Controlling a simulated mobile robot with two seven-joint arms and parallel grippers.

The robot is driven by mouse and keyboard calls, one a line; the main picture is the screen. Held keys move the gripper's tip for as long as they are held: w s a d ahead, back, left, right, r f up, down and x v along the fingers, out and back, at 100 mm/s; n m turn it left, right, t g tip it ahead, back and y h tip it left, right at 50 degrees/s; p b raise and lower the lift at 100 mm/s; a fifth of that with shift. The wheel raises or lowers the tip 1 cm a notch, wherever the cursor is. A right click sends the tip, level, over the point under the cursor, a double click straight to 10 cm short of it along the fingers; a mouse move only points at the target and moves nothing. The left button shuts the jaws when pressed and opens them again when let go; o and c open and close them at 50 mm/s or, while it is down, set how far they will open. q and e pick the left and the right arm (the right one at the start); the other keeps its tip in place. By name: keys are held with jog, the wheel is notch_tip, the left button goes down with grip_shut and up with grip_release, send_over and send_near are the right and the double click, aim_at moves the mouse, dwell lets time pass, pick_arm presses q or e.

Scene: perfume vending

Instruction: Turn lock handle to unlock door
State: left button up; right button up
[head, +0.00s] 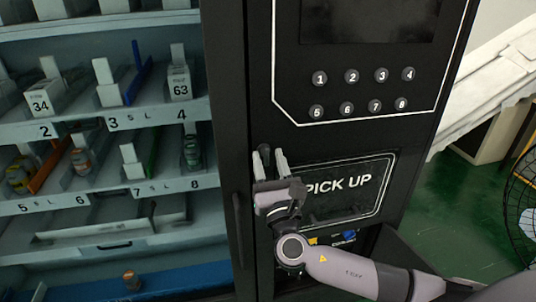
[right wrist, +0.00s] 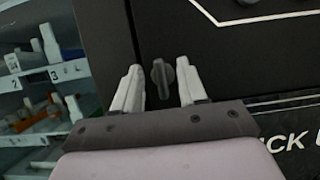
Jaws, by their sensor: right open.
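The lock handle (right wrist: 158,76) is a small dark upright knob on the black front of the vending machine. In the right wrist view it stands between the two pale fingers of my right gripper (right wrist: 157,88), with a gap on each side. In the head view the lock handle (head: 264,152) shows small and dark near the fingertips. My right gripper (head: 270,163) is open, in front of the machine and left of the PICK UP panel. The door (head: 226,110) is the dark-framed glass front on the left, and it looks closed. My left gripper is not in view.
Shelves (head: 100,128) with small boxes and bottles show behind the glass. A vertical door pull (head: 239,228) is left of my right gripper. Number buttons (head: 352,76) are above the PICK UP panel (head: 345,190). A black wire fan guard (head: 522,190) stands at the right edge over green floor.

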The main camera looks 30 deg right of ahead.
jog(key=shift+w+d+r, duration=0.1)
jog(key=shift+w+r, duration=0.15)
jog(key=shift+w, duration=0.3)
grip_shut()
